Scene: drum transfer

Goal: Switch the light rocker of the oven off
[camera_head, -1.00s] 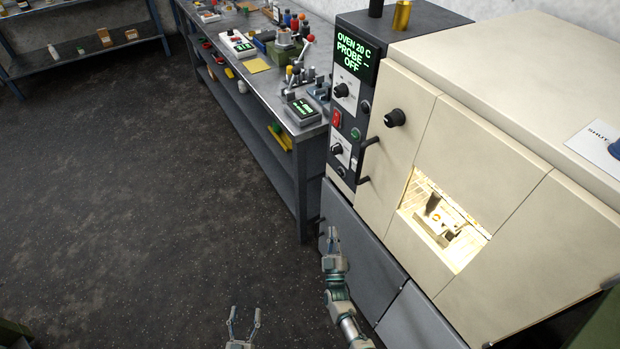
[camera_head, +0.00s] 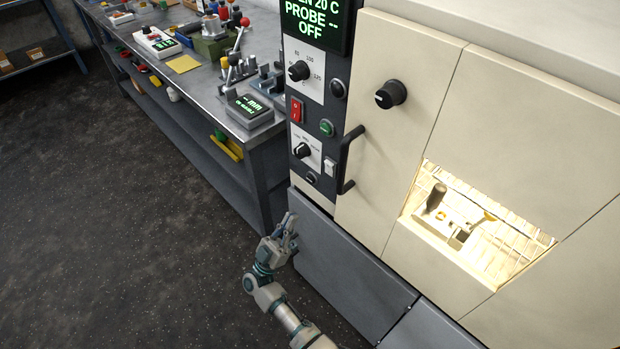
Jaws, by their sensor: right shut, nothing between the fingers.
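The oven (camera_head: 392,50) fills the right side, with a dark control panel on its left edge. A small pale rocker (camera_head: 330,167) sits low on this panel, beside the lower dial; I take it for the light rocker, but its label and tilt are too small to read. A red rocker (camera_head: 297,110) sits higher up. The oven window (camera_head: 505,245) glows, so the inside light is on. My right gripper (camera_head: 290,220) is shut and empty, below the panel and in front of the grey lower cabinet. My left gripper is out of view.
A dark door handle (camera_head: 348,160) stands out just right of the pale rocker. A black knob (camera_head: 390,94) sits on the door. A workbench (camera_head: 205,88) with several tools and a small display box (camera_head: 249,108) stands left of the oven. The floor at left is clear.

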